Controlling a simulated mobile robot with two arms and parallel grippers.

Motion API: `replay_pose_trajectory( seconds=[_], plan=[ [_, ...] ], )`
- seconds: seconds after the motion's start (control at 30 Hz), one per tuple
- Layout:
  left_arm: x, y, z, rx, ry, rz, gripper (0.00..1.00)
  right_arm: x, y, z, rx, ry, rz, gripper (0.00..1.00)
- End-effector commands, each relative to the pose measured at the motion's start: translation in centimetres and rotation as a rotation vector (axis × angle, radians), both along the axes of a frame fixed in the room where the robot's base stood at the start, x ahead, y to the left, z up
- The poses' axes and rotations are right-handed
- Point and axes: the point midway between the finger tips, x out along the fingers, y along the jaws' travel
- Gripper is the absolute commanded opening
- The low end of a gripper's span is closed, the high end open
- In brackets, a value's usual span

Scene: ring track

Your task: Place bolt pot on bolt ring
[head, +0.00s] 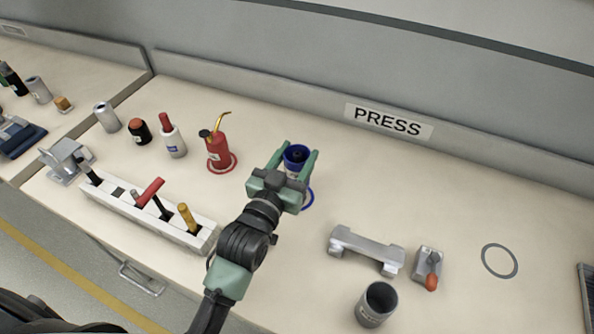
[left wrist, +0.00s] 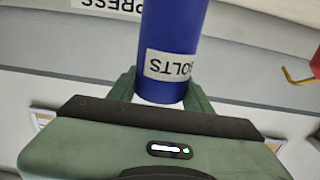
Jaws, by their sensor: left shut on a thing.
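The bolt pot (head: 296,155) is a blue cylinder, open at the top. In the left wrist view the blue pot (left wrist: 172,35) carries a white label reading BOLTS. My left gripper (head: 297,160) is shut on the pot, with one green finger on each side. The bolt ring (head: 310,199) is a blue ring on the bench, partly hidden behind the gripper. The pot shows just above and left of the ring's visible part in the head view. I cannot tell whether the pot touches the bench. My right gripper is not in view.
A red oil can (head: 218,151) stands on a red ring to the left. A white rack (head: 147,209) with tools lies front left. A grey bracket (head: 365,251), a grey pot (head: 376,304) and an empty grey ring (head: 500,261) are to the right.

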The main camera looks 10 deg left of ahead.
Motion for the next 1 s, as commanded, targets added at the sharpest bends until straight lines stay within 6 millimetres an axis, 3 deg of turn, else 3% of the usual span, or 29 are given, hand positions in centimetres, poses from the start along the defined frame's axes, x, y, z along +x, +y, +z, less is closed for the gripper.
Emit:
replay_pose_trajectory(
  seconds=[0.13, 0.4, 0.8, 0.83, 0.9, 1.0],
  plan=[
    [0.0, 0.0, -1.2, 0.000, 0.001, 0.000, 0.00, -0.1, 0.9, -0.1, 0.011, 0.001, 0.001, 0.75],
    [0.0, 0.0, -4.7, -0.001, -0.001, 0.000, 0.00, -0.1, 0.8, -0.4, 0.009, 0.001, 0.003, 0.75],
    [0.0, 0.0, -5.3, 0.000, -0.001, 0.000, 0.00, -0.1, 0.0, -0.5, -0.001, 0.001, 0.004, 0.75],
    [0.0, 0.0, -5.3, -0.001, 0.000, 0.000, 0.55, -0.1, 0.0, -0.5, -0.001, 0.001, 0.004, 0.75],
    [0.0, 0.0, -5.2, 0.000, 0.000, 0.000, 0.72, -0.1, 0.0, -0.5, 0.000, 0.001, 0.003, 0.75],
    [0.0, 0.0, -5.2, 0.000, 0.000, 0.000, 0.72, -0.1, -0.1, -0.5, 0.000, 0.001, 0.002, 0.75]
  ],
)
